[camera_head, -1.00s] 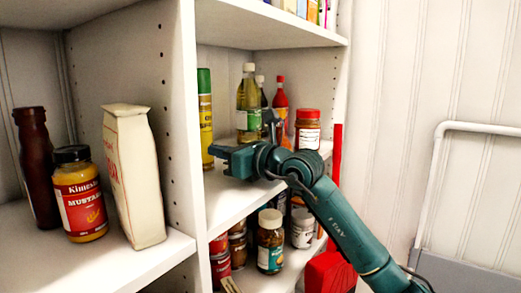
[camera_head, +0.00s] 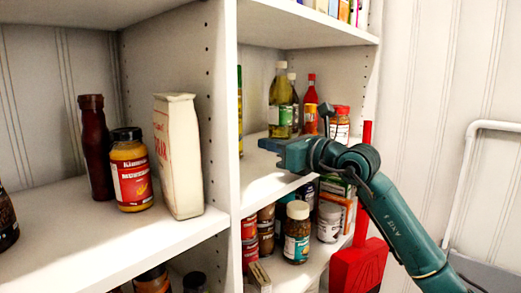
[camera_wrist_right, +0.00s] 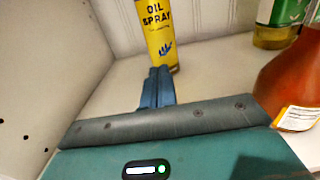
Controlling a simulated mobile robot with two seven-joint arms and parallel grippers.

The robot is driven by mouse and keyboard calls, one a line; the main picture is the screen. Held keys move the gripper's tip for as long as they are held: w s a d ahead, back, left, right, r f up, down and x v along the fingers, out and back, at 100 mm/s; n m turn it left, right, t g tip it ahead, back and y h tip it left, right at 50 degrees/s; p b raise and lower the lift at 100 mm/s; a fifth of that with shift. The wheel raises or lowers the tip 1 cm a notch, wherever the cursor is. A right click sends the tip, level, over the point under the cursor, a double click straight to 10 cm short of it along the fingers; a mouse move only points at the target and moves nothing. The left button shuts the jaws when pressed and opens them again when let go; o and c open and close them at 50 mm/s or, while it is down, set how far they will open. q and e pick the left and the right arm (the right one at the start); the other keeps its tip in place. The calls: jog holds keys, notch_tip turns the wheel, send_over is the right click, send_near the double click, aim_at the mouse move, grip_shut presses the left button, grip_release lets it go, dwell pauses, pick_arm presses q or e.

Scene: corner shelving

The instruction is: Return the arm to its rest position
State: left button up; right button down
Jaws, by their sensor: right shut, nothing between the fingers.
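My right arm (camera_head: 405,222) is teal and comes in from the lower right of the head view. Its gripper (camera_head: 268,144) reaches over the middle shelf on the right, pointing left, shut and empty. In the right wrist view the shut fingers (camera_wrist_right: 158,88) point at a yellow oil spray can (camera_wrist_right: 160,30), which stands just beyond them; I cannot tell whether they touch. My left gripper is not in view.
Bottles (camera_head: 281,105) and a red-lidded jar (camera_head: 340,125) stand behind my arm. Jars (camera_head: 297,235) fill the shelf below. A white upright panel (camera_head: 222,130) divides this bay from a mustard jar (camera_head: 131,172) and a white carton (camera_head: 178,155). A red object (camera_head: 358,265) hangs lower right.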

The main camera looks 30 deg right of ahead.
jog(key=s+d, duration=0.1)
jog(key=s+d+f+b, duration=0.1)
jog(key=s, duration=0.1)
jog(key=v, duration=0.2)
jog(key=shift+s+r+b, duration=0.15)
jog(key=shift+s+b, duration=0.15)
jog(key=shift+b, duration=0.1)
jog(key=shift+s+d, duration=0.25)
jog(key=shift+s, duration=0.15)
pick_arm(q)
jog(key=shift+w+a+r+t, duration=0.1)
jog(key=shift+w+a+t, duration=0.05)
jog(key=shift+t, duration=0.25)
pick_arm(e)
jog(key=shift+s+r, duration=0.1)
jog(key=shift+r, duration=0.1)
